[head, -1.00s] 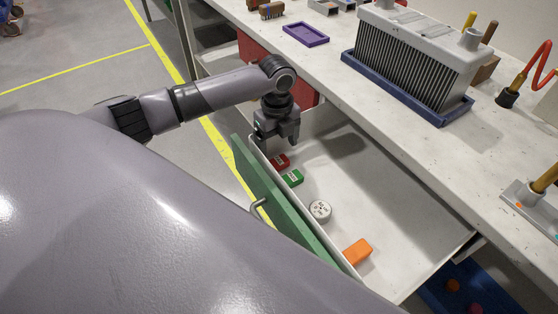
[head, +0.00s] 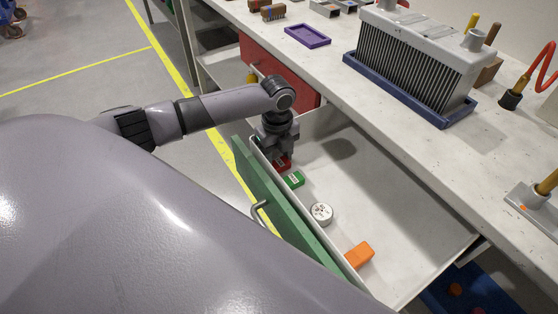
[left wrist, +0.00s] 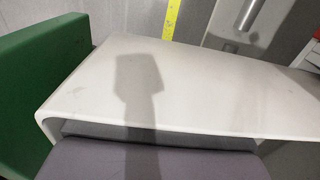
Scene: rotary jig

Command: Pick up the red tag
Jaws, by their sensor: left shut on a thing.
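The red tag (head: 284,164) lies in the open drawer near its left end, partly covered by my gripper. My left gripper (head: 279,157) comes down over it from above and is shut on it. The tag looks still low, at about the drawer floor; I cannot tell whether it touches the floor. In the left wrist view the tag and the fingertips do not show. My right gripper is not in view.
The drawer (head: 400,225) has a green front (head: 275,195). A green tag (head: 294,180) lies right beside the red one. A round white piece (head: 321,213) and an orange block (head: 359,255) lie further along. The bench top (head: 400,120) overhangs the far side.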

